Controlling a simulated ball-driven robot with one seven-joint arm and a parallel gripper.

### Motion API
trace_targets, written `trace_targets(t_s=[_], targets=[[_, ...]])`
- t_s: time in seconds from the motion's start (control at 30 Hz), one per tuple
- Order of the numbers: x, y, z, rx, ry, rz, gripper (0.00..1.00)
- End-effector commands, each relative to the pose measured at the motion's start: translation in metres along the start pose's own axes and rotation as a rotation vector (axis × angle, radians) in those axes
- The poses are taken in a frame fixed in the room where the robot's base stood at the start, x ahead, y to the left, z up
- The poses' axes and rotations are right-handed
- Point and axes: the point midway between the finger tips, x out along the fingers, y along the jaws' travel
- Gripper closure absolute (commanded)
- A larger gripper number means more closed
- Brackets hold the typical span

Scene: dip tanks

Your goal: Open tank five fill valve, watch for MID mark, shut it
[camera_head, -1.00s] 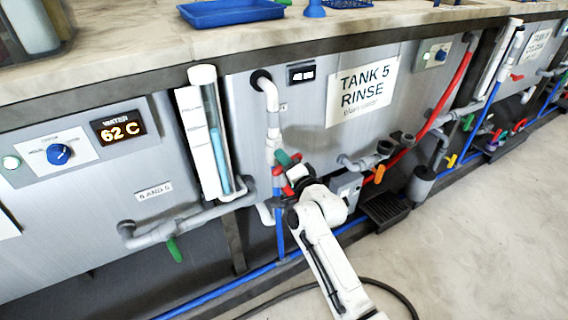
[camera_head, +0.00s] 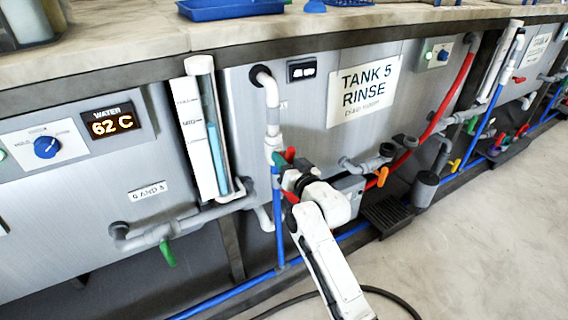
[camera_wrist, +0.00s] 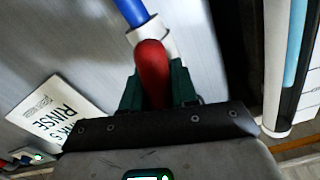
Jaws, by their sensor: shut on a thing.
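Tank 5 (camera_head: 315,125) carries the sign (camera_head: 364,92) reading TANK 5 RINSE. A white pipe and a blue pipe (camera_head: 279,225) meet at the fill valve (camera_head: 273,145) on its front. My gripper (camera_wrist: 156,92) has green fingers on both sides of the red valve handle (camera_wrist: 152,70) and is shut on it. In the head view, my wrist hides part of the handle. Left of the valve stands a clear sight tube (camera_head: 213,130) with a white scale (camera_head: 193,140). Blue liquid (camera_head: 216,150) in the tube reaches about the middle label, whose small lettering is blurred.
A red hose (camera_head: 448,95), an orange handle (camera_head: 382,177) and a grey drain pipe lie right of my arm. A green drain handle (camera_head: 167,252) hangs at lower left. The WATER display (camera_head: 111,123) reads 62 C. Open floor (camera_head: 480,240) lies at right.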

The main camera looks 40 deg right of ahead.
Motion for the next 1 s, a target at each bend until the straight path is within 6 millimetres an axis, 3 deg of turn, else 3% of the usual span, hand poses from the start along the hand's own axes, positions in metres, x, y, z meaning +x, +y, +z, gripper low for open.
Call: trace_targets(t_s=[0.4, 1.0], targets=[[-0.0006, 0.0006, 0.0033, -0.248, -0.005, 0.0, 1.0], [-0.0007, 0.0008, 0.0029, -0.31, -0.007, 0.001, 1.0]])
